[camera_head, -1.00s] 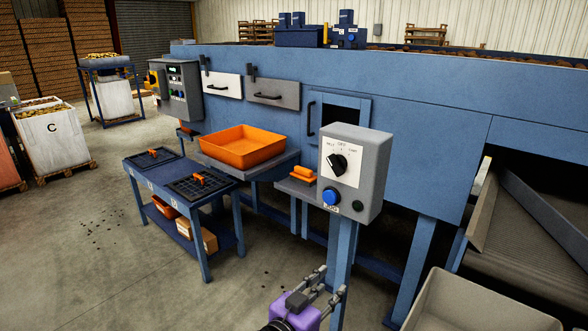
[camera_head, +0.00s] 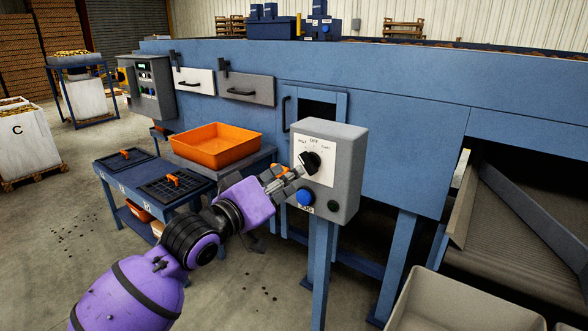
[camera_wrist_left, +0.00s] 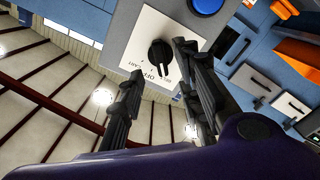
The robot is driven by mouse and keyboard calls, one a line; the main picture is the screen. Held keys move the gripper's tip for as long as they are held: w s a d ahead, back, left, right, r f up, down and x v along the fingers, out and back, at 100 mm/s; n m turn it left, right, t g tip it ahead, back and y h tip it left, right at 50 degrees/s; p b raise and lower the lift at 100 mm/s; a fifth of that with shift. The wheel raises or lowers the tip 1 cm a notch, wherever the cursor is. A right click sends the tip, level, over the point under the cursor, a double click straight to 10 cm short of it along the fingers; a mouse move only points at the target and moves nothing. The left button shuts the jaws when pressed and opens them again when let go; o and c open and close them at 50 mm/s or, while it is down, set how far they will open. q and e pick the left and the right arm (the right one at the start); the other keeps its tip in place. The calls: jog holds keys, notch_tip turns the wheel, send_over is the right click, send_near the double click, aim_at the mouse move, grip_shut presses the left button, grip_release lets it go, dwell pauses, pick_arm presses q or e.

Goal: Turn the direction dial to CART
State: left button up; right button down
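The direction dial (camera_head: 311,162) is a black knob on a white plate on the grey control box (camera_head: 348,165). Its labels run BELT, OFF, CART from left to right. In the left wrist view the dial (camera_wrist_left: 161,53) has its narrow end pointing near the BELT label, though the exact setting is hard to tell. My left gripper (camera_head: 299,168) is at the dial's left side in the head view. In the left wrist view its fingers (camera_wrist_left: 158,60) are apart, one on each side of the dial; I cannot tell whether they touch it. My right gripper is out of view.
A blue button (camera_head: 305,198) and a dark button (camera_head: 332,206) sit below the dial. An orange tray (camera_head: 215,145) stands on a shelf behind my left arm. A pale bin (camera_head: 460,305) is at the lower right. The blue grader wall is behind the box.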

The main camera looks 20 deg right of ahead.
aim_at(306, 166)
pick_arm(q)
jog(key=x, duration=0.5)
jog(key=shift+w+d, duration=0.15)
jog(key=shift+d, duration=0.05)
grip_shut()
